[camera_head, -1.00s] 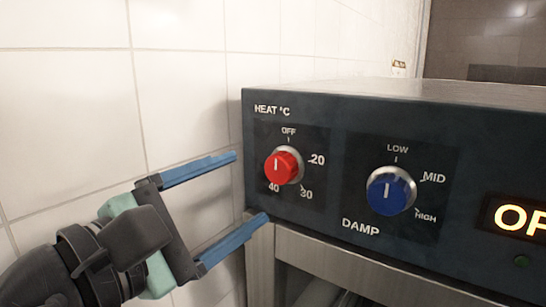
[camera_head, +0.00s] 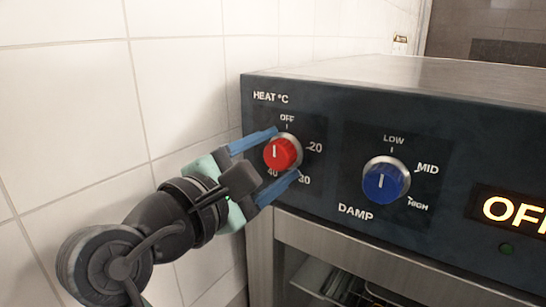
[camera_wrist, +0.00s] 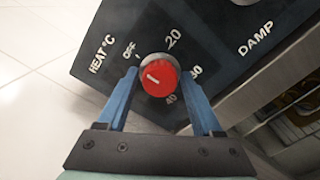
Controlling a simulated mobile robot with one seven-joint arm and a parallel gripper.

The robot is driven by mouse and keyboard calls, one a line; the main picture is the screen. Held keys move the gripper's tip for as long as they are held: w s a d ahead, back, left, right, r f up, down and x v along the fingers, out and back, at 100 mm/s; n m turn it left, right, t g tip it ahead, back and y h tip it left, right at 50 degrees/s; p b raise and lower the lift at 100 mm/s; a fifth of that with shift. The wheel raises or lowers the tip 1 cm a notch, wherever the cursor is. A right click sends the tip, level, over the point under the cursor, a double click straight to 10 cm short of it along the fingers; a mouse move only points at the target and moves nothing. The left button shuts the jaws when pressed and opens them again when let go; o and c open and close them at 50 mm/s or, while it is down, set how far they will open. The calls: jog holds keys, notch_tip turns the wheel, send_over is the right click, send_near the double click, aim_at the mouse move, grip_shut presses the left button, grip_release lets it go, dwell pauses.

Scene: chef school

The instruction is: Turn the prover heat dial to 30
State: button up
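The red heat dial (camera_head: 281,153) is on the left of the dark prover front panel (camera_head: 330,110). Its white mark points up, roughly at OFF; 20, 30 and 40 are printed around it. My gripper (camera_head: 288,152) is open, with one blue finger above the dial and the other below it. In the wrist view the red dial (camera_wrist: 158,78) sits between the two fingertips, with a small gap seeming to show on each side. Whether either finger touches it cannot be told for certain.
The blue damp dial (camera_head: 384,183) is to the right of the heat dial. A lit display (camera_head: 513,209) reading OFF is farther right. The white tiled wall (camera_head: 70,110) is close on the left.

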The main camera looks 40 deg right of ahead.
jog(key=c, duration=0.6)
